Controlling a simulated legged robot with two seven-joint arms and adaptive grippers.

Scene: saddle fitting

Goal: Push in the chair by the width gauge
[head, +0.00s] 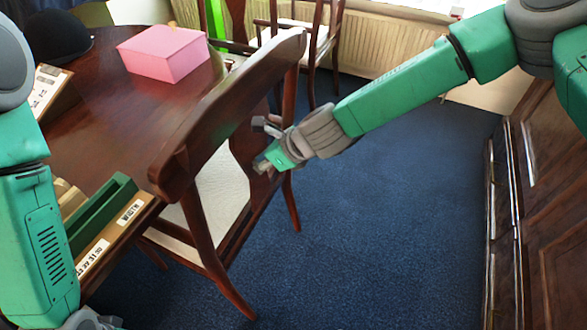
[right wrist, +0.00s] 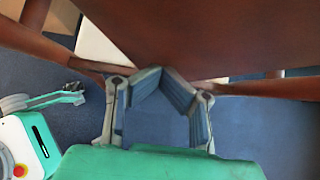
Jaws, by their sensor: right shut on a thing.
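The dark wooden chair (head: 222,112) with a pale seat stands at the near right side of the table, its back toward my right arm. My right gripper (head: 266,146) is at the right side of the chair's backrest and shut on its wood. In the right wrist view the fingers (right wrist: 160,84) meet at the chair's brown wood (right wrist: 190,35); the exact grip is partly hidden. The green width gauge (head: 100,212) lies in a labelled wooden tray at the table's near edge, left of the chair. My left gripper (head: 88,320) is cut off at the bottom left.
The dark table (head: 100,105) carries a pink box (head: 163,52) and a black hat (head: 57,37). Another chair (head: 303,35) stands behind, before a radiator (head: 385,45). A wooden cabinet (head: 545,190) is at the right. Blue carpet (head: 390,210) between chair and cabinet is clear.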

